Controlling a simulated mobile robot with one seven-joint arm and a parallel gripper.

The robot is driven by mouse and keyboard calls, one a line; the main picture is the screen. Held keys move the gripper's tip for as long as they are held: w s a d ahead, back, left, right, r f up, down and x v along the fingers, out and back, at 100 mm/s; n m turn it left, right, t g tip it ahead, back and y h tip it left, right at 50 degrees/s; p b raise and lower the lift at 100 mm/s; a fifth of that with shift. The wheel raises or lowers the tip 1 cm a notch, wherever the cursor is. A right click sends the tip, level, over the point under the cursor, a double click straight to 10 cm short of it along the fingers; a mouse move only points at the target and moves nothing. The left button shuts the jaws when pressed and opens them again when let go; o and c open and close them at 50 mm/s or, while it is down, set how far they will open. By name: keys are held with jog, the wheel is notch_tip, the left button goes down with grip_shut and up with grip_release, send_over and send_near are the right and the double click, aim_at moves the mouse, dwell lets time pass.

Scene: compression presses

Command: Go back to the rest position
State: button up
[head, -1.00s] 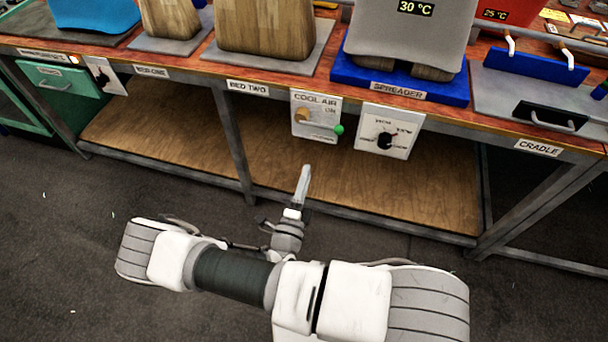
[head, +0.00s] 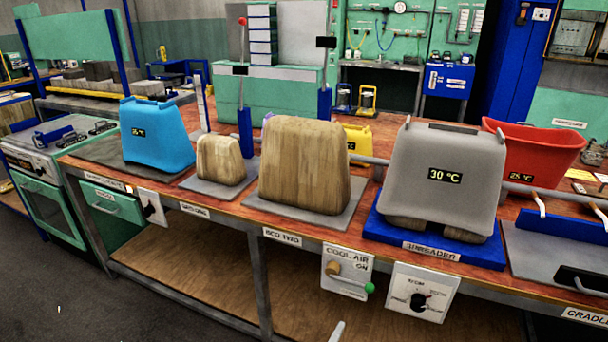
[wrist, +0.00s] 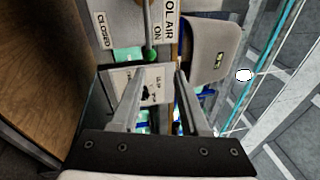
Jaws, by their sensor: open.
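My gripper (wrist: 157,105) is open in the wrist view, with nothing between its two fingers. It points at the bench front, where the cool air panel and a dial panel show. In the head view only a fingertip (head: 337,332) shows at the bottom edge, in front of and below the cool air panel (head: 346,272). The rest of my arm is out of that view.
The bench holds a blue bin (head: 156,135), two wooden blocks on grey plates, a grey bin (head: 442,180) on the blue spreader (head: 440,243), and a red bin (head: 532,152). A dial panel (head: 422,292) hangs on the front edge. Dark floor (head: 60,290) is clear at the lower left.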

jog(key=s+d+r+m+g+p, duration=0.2)
jog(key=s+d+r+m+g, duration=0.1)
jog(key=r+m+g, duration=0.5)
jog(key=s+d+r+m+g+p, duration=0.1)
jog(key=s+d+r+m+g, duration=0.2)
jog(key=r+m, duration=0.5)
jog(key=s+d+r+m+g+p, duration=0.25)
jog(key=r+m+g, duration=0.4)
jog(key=m, duration=0.45)
jog(key=s+a+r+m+t+y+p, duration=0.1)
jog(key=s+r+m+t+y+p, duration=0.1)
jog(key=r+m, duration=0.7)
jog(key=s+a+r+m+t+y+p, duration=0.1)
jog(key=s+r+m+t+y+p, duration=0.2)
jog(key=r, duration=1.1)
jog(key=s+m+t+y, duration=0.1)
jog(key=s+m+y, duration=0.2)
jog(key=m+y, duration=0.2)
jog(key=shift+s+a+m+y, duration=0.4)
jog(key=shift+m, duration=0.6)
jog(key=shift+d+r, duration=0.1)
